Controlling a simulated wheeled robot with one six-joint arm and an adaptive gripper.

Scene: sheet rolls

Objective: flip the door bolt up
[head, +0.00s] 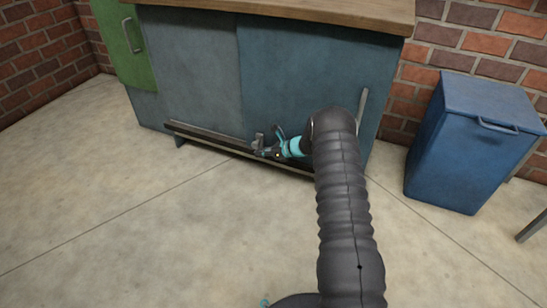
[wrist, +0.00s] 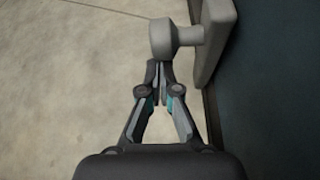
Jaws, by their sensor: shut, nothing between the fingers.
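The door bolt shows in the wrist view as a pale grey round knob (wrist: 176,36) on a short stem. The stem joins a pale grey plate (wrist: 215,42) on the dark blue-grey cabinet face at the right. My gripper (wrist: 158,72) is shut and empty, its fingertips together just below the knob in the picture. I cannot tell whether they touch it. In the head view my gripper (head: 264,150) is low in front of the blue-grey cabinet (head: 290,75). The bolt is too small there to tell apart from the fingers.
A dark rail (head: 210,139) runs along the cabinet's lower front. A green panel with a handle (head: 122,50) is at the left, and an upright grey bar (head: 362,108) at the right. A blue bin (head: 470,145) stands further right. The concrete floor (head: 120,215) in front is clear.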

